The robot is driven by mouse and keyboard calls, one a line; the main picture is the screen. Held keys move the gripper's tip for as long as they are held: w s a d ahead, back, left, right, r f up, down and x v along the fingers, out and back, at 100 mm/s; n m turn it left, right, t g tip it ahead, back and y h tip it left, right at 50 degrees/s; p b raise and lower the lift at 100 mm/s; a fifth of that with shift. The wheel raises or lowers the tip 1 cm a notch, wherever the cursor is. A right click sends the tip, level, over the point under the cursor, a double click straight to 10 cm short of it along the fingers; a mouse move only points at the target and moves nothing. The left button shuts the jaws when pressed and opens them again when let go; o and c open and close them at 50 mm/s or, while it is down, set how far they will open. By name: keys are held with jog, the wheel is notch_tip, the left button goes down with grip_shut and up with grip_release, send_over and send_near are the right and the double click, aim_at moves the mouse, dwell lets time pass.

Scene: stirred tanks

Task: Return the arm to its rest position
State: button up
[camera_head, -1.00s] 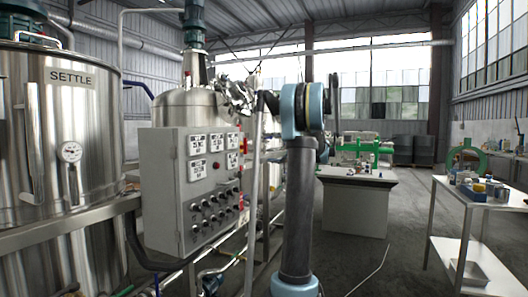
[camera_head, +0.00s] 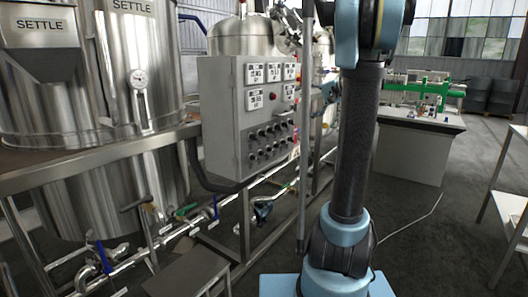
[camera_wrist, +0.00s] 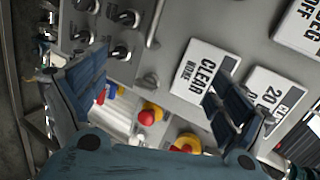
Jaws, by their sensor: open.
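My arm (camera_head: 357,145) stands upright on its light blue base joint in the head view, right of the grey control panel (camera_head: 222,125). Its upper part runs out of the top of that view, and I cannot make out my gripper there. In the wrist view my gripper (camera_wrist: 158,80) is open, its two dark blue fingers spread with nothing between them. Behind the fingers, the panel face (camera_wrist: 190,25) shows black knobs, white labels and red buttons on yellow bases. The gap between fingers and panel cannot be judged.
Steel tanks marked SETTLE (camera_head: 95,75) stand at left, with pipes and blue-handled valves (camera_head: 103,257) below. A grey pole (camera_head: 306,120) rises close beside my arm. A white bench (camera_head: 413,155) and shelf rack (camera_head: 508,205) stand at right, with open floor between.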

jog(key=s+a+f+n+g+h, duration=0.1)
jog(key=s+a+f+g+h, duration=0.15)
jog(key=s+f, duration=0.7)
jog(key=s+a+f+n+g+h, duration=0.1)
jog(key=s+a+f+n+h, duration=0.15)
jog(key=s+f, duration=0.65)
jog(key=s+d+f+n+h, duration=0.1)
jog(key=s+d+f+h, duration=0.2)
jog(key=s+f, duration=0.3)
jog(key=s+d+f+n+h, duration=0.1)
jog(key=s+d+f+h, duration=0.2)
jog(key=s, duration=1)
notch_tip(320, 180, down, 3)
jog(key=shift+f+g, duration=0.1)
jog(key=shift+g, duration=0.35)
